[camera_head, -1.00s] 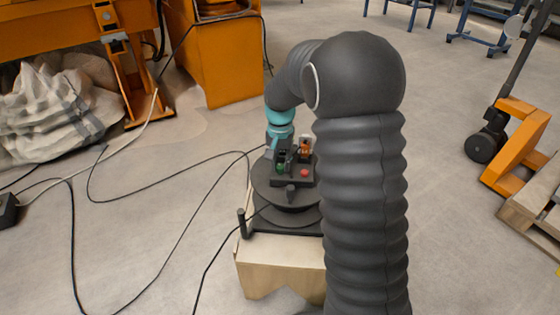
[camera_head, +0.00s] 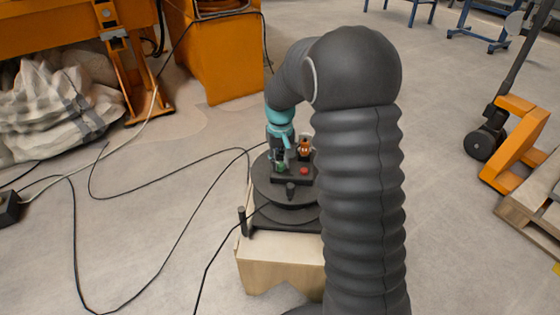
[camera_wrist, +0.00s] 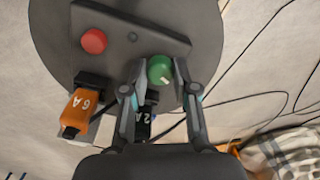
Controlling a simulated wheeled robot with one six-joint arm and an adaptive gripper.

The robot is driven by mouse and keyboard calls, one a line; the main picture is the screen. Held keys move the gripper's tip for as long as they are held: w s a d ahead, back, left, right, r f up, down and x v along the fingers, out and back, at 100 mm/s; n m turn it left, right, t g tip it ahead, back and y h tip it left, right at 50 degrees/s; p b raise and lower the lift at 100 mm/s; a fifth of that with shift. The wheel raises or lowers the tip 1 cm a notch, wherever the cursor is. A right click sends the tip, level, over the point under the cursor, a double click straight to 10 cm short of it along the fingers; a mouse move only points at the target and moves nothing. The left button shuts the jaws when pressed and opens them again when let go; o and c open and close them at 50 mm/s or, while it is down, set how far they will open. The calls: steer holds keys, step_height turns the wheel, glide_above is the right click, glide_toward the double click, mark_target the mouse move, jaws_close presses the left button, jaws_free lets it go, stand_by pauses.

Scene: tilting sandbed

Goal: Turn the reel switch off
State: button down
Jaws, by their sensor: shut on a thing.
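The reel (camera_head: 265,188) is a dark disc on a wooden box, with a dark switch plate on top. The green knob (camera_wrist: 160,70), with a white mark on its face, is on the plate in the wrist view. My gripper (camera_wrist: 160,73) is shut on the knob, one fingertip on each side of it. In the head view my gripper (camera_head: 281,158) reaches down to the plate from behind, and the knob is small there. A red button (camera_wrist: 94,41) sits on the same plate, and it also shows in the head view (camera_head: 304,170).
An orange plug marked 6 A (camera_wrist: 84,108) and a black plug marked 2 A (camera_wrist: 143,119) stand close to my fingers. Black cables (camera_head: 165,178) run over the floor at left. An orange pallet jack (camera_head: 515,145) stands at right.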

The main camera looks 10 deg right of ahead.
mark_target(280, 164)
stand_by(0.3)
steer(key=c, duration=0.9)
jaws_free()
step_height(280, 164, up, 12)
